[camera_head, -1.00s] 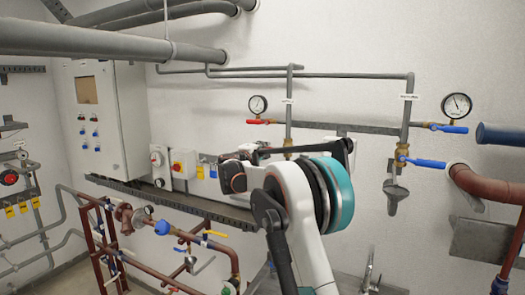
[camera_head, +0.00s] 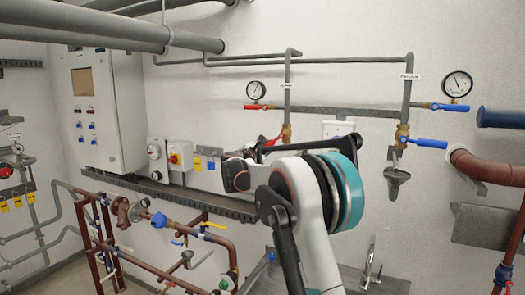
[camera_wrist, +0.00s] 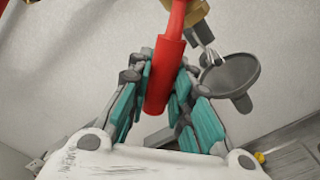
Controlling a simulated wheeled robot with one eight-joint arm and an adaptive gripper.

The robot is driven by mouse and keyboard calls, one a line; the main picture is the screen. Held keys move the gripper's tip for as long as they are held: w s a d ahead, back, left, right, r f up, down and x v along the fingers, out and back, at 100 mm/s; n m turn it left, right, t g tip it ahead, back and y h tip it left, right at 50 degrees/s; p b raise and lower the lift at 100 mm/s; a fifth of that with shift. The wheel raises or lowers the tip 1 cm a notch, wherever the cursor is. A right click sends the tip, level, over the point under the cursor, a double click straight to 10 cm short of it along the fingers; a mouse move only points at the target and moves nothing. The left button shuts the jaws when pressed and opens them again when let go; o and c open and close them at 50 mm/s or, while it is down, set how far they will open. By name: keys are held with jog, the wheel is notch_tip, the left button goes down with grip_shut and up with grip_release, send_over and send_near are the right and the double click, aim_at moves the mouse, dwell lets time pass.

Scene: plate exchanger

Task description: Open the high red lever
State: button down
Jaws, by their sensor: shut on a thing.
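A red lever (camera_wrist: 165,75) on a brass valve (camera_wrist: 192,10) runs between the two teal-padded fingers of my gripper (camera_wrist: 167,72) in the wrist view. The gripper is shut on its sleeve. In the head view a short part of this red lever (camera_head: 271,140) shows left of its brass valve (camera_head: 286,132), tilted down to the left. My arm hides the rest of it and the gripper there. A smaller red lever (camera_head: 256,107) sits above, level, below the left gauge (camera_head: 256,89).
A grey drain funnel (camera_wrist: 230,75) hangs close to the right finger in the wrist view. In the head view, blue levers (camera_head: 427,143) and a second gauge (camera_head: 457,84) are at the right. A control cabinet (camera_head: 103,110) stands at the left.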

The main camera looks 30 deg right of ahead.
jog(key=shift+s+d+f+n+b, duration=0.3)
jog(key=shift+s+f+n+b, duration=0.15)
jog(key=shift+n, duration=0.5)
jog(key=shift+s+d+f+n+b, duration=0.4)
jog(key=shift+n+b, duration=0.1)
jog(key=shift+n, duration=0.4)
jog(key=shift+s+d+f+n+b, duration=0.25)
jog(key=shift+s+f+n+b, duration=0.2)
jog(key=shift+n, duration=0.5)
jog(key=c, duration=1.4)
grip_release()
jog(key=v, duration=1.2)
